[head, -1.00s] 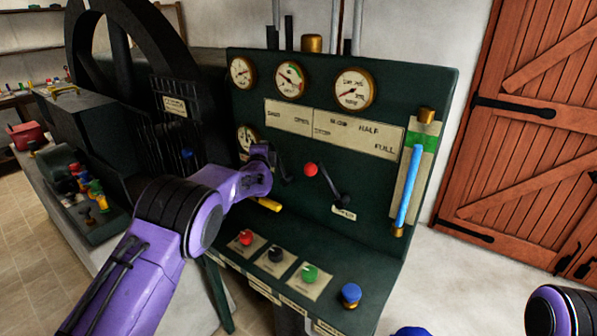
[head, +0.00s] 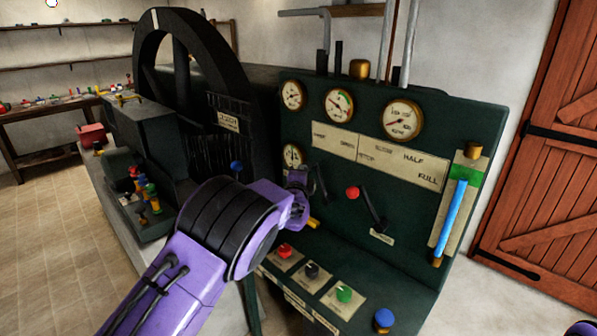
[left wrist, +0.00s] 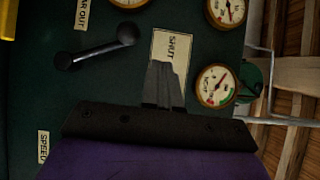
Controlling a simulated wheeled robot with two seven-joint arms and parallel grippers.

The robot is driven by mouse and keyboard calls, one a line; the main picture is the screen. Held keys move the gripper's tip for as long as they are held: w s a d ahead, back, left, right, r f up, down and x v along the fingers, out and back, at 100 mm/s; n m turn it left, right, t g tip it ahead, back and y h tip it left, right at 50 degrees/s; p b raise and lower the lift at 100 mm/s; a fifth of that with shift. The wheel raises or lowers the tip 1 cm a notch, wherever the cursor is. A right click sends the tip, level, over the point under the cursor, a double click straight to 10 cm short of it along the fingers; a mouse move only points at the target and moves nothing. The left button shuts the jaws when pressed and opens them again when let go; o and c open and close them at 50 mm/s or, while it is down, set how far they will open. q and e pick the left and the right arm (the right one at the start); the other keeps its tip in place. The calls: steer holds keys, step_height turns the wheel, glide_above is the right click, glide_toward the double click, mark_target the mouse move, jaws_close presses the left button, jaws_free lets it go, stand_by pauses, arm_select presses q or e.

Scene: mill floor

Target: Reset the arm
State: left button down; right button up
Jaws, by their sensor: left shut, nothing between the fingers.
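My left arm reaches in from the left in the head view. Its purple wrist end (head: 297,183) is in front of the green control panel (head: 300,130), and its fingers are hidden there. In the left wrist view the left gripper (left wrist: 163,75) is shut and empty, its fingertips over the panel by the SHUT label (left wrist: 174,48). A dark lever (left wrist: 95,48) lies to the left of the fingers, apart from them. My right gripper is out of view; only a bit of purple arm shows at the bottom right of the head view.
The panel carries several gauges (head: 403,120), a red-knobbed lever (head: 352,193), a yellow handle (head: 313,224) and a blue tube gauge (head: 453,215). Below are red (head: 285,251), green (head: 344,294) and blue (head: 384,319) knobs. A flywheel (head: 148,65) stands left; floor is clear at far left.

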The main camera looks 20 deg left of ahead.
arm_select(q)
steer(key=shift+d+r, duration=0.1)
steer(key=s+a+f+n+g+b, duration=0.25)
steer(key=s+f+n, duration=0.75)
steer(key=f, duration=0.5)
steer(key=s+a+f+n+g+b, duration=0.1)
steer(key=s+a+f+n+g, duration=0.25)
steer(key=s+f+n, duration=0.65)
steer(key=s+d+f+g+b, duration=0.1)
steer(key=s+f+g, duration=0.2)
steer(key=s+f, duration=0.4)
steer(key=s+d+f+n+g+b, duration=0.1)
steer(key=s+f, duration=0.6)
steer(key=s, duration=1)
steer(key=s+d+f+n+g+b, duration=0.1)
steer(key=s+f+g+b, duration=0.2)
steer(key=s+f, duration=0.5)
steer(key=s+g, duration=0.1)
steer(key=s, duration=0.3)
steer(key=shift+g+h, duration=0.3)
steer(key=shift+a, duration=0.1)
